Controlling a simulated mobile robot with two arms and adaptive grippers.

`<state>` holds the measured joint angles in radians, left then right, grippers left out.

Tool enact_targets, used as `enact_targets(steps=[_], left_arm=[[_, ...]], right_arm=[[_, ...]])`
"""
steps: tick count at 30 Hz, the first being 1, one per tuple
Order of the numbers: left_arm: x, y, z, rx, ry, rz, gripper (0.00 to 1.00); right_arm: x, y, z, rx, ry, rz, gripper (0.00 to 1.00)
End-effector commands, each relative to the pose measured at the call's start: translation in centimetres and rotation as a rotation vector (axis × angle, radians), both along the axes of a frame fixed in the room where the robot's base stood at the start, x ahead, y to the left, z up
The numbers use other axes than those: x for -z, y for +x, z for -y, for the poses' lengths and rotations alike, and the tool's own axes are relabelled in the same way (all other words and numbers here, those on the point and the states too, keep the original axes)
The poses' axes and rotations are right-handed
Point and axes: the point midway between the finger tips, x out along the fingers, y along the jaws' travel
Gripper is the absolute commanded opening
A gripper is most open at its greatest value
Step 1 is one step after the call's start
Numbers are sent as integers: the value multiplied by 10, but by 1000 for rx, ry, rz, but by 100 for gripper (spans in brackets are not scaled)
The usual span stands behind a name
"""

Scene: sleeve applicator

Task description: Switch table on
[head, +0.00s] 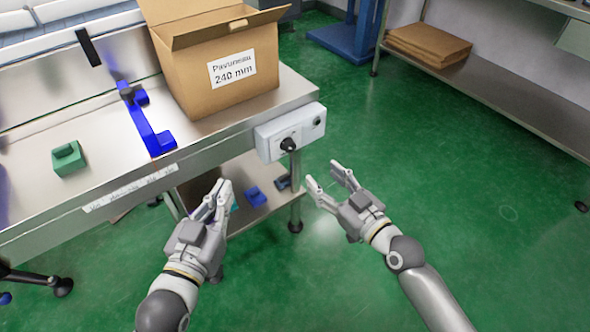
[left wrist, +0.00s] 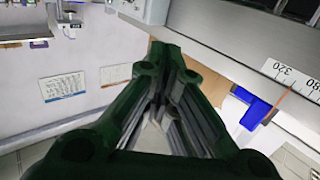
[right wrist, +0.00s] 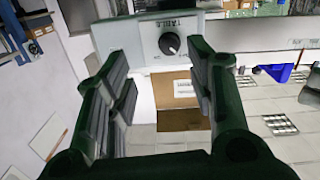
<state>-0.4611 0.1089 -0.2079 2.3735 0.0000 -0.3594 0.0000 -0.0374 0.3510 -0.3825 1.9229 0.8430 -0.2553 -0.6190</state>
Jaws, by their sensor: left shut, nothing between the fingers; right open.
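The table's control box (head: 277,136) is a light grey box at the right end of the steel table's front edge. It carries a black rotary knob (head: 288,145). In the right wrist view the knob (right wrist: 169,43) shows beneath the label "TABLE", between and beyond the fingers. My right gripper (head: 326,179) is open and empty, in front of the box and a little below and right of the knob, apart from it. My left gripper (head: 222,193) is shut and empty, below the table's front edge and left of the box.
An open cardboard box (head: 222,75) stands on the steel table (head: 105,128). A blue guide (head: 148,128) and a green block (head: 68,158) are also on it. A lower shelf (head: 262,205) holds blue items.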

Motion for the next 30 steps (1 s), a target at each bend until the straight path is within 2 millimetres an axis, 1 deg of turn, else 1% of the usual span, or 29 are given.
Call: enact_targets(steps=[4,8,11,14,21,25,30], left_arm=[[-12,-7,-1,1,-12,49,0],[-21,-8,-1,2,-19,76,0],[-27,-7,0,4,-27,110,0],[-37,-8,2,8,-42,164,0],[-67,-14,5,18,-87,330,0],[-80,-18,5,22,-105,396,0],[-88,-21,6,24,-118,439,0]], right_arm=[[-9,-4,-8,-26,15,45,49],[-14,1,-13,-30,20,53,49],[-15,12,-21,-29,21,53,49],[-14,27,-32,-28,23,51,49],[-14,63,-59,-30,21,51,49],[-13,75,-66,-29,19,50,49],[-13,81,-71,-30,17,48,49]])
